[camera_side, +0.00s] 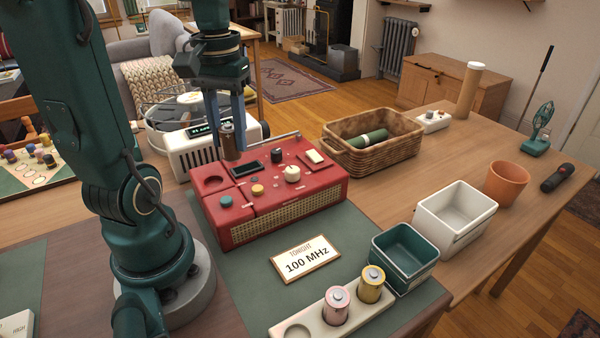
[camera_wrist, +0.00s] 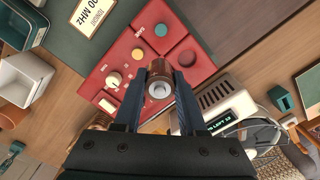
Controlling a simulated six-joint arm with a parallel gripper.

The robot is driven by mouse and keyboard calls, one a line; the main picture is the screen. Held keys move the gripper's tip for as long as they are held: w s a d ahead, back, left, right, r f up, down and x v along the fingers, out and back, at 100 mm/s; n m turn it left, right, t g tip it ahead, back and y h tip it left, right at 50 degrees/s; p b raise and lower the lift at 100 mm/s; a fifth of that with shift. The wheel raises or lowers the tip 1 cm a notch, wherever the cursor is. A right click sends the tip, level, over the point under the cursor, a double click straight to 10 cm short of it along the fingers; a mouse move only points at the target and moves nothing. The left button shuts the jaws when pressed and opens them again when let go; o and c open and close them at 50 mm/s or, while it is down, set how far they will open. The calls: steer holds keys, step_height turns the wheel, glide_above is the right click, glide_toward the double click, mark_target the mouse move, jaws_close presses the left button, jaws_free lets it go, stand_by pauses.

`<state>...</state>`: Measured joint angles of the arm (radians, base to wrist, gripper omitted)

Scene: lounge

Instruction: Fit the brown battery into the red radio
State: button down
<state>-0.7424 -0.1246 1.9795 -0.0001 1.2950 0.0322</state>
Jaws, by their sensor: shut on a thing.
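My gripper (camera_side: 227,122) is shut on the brown battery (camera_side: 229,143), held upright between the two fingers. In the wrist view the gripper (camera_wrist: 158,72) shows the battery's silver end (camera_wrist: 159,90). The red radio (camera_side: 285,205) lies on a green mat, its top fitted with knobs, a dark display and a cream switch. A round recess (camera_side: 209,183) is at the left of its top; it also shows in the wrist view (camera_wrist: 187,56). The battery appears above the radio's back part, right of the recess; its exact height is unclear.
A cream holder (camera_side: 373,310) carries a pink battery (camera_side: 335,305) and a yellow battery (camera_side: 371,285), with one empty hole. A sign (camera_side: 306,259) reads 100 MHz. A white clock radio (camera_side: 185,158) stands close behind. A wicker basket (camera_side: 375,157) and open boxes (camera_side: 455,218) stand right.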

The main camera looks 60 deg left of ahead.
steer(key=s+a+n, duration=0.3)
steer(key=a, duration=0.1)
steer(key=shift+s+a+f, duration=0.1)
steer(key=shift+a+f, duration=0.05)
steer(key=shift+f, duration=2.85)
steer(key=shift+f, duration=0.9)
steer(key=shift+c, duration=2)
jaws_free()
step_height(320, 180, up, 8)
steer(key=shift+f, duration=0.25)
